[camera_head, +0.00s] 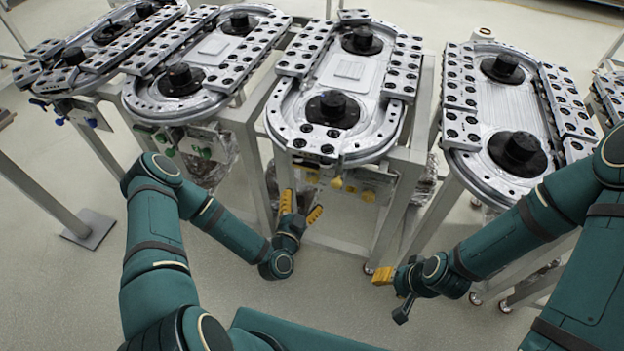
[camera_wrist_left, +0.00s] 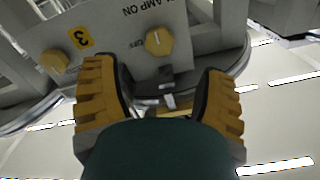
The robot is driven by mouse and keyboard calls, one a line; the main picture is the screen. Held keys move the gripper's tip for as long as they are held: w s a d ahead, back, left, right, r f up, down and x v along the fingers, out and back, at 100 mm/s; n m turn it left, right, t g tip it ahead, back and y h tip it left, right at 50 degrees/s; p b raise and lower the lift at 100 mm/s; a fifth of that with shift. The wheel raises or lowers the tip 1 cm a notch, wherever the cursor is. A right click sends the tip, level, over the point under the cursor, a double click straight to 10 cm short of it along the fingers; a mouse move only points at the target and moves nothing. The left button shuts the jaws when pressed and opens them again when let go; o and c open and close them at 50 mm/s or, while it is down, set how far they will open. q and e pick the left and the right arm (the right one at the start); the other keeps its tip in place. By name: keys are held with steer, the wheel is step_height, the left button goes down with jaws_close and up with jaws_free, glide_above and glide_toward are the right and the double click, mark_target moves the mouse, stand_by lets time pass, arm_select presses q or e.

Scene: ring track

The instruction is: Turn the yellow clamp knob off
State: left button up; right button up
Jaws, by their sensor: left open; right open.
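The yellow clamp knob (camera_wrist_left: 159,41) sits on a grey panel in the left wrist view, beside upside-down text reading "CLAMP ON" and a smaller "OFF" mark. A second yellow knob (camera_wrist_left: 54,62) is further left on the same panel. My left gripper (camera_wrist_left: 165,72) is open and empty, with the clamp knob beyond and between its fingertips, apparently not touched. In the head view my left gripper (camera_head: 301,207) is below the front of the middle ring track (camera_head: 345,152), by its yellow knobs (camera_head: 337,182). My right gripper (camera_head: 391,292) is open and empty at lower right.
Other ring tracks stand left (camera_head: 160,112) and right (camera_head: 480,165) of the middle one, on metal legs. Green knobs (camera_head: 205,153) show under the track to the left. The floor (camera_head: 230,275) between my arms is clear.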

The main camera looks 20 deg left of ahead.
mark_target(311, 181)
arm_select(q)
steer(key=w, duration=0.8)
steer(key=shift+w+d+b, duration=0.15)
steer(key=shift+b, duration=0.2)
steer(key=c, duration=1.2)
